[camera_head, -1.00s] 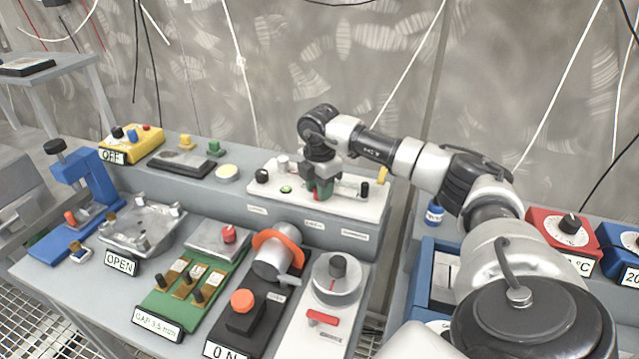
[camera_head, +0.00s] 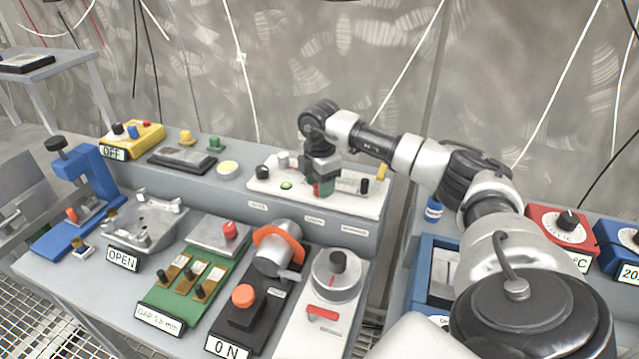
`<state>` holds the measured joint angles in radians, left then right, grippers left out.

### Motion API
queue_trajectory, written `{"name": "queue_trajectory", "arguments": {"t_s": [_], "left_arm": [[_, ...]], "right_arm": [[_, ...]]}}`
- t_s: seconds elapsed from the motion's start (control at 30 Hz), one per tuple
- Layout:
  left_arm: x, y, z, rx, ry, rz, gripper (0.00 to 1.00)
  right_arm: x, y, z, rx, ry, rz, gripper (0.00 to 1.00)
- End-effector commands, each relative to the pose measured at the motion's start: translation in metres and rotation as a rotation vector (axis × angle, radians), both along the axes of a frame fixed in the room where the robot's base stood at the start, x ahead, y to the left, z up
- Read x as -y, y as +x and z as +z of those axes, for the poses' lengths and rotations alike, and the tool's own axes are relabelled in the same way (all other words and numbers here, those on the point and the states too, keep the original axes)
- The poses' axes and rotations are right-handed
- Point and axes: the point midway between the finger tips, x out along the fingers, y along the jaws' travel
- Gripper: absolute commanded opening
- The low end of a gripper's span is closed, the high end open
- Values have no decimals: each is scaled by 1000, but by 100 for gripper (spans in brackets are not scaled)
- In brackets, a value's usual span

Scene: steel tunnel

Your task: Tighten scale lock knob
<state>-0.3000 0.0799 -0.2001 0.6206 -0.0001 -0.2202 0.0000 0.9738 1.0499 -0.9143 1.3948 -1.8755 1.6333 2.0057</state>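A white panel (camera_head: 262,192) sits on the back ledge of the grey bench. It carries a black knob (camera_head: 263,172) at its left end, a grey knob (camera_head: 283,160), a green button (camera_head: 286,186) and a black upright knob (camera_head: 365,186) at its right. My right gripper (camera_head: 323,190) points down over the middle of this panel, with green and red parts showing at its lower end. Its fingertips and whatever lies under them are hidden, so I cannot tell if it grips a knob. The labels are too small to tell which knob is the scale lock. My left gripper is not in view.
In front stand a grey dial with a black knob (camera_head: 337,262), an orange-ringed cylinder (camera_head: 279,247), a green board (camera_head: 160,292) and a blue clamp stand (camera_head: 93,172). A yellow box (camera_head: 146,135) is at the back left. Red (camera_head: 548,222) and blue boxes stand right.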

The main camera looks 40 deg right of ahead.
Motion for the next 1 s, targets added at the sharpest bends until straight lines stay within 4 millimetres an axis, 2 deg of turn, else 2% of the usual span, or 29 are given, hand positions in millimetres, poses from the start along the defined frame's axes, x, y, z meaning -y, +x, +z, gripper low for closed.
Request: {"name": "queue_trajectory", "arguments": {"t_s": [0.3,0.43,0.8,1.0], "left_arm": [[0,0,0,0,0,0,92],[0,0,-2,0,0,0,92],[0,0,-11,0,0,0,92],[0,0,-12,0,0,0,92]], "right_arm": [[-1,-1,-1,-5,2,2,56],[-1,0,7,-3,2,3,56],[-1,0,78,0,2,2,56],[-1,0,102,-2,2,1,56]]}}
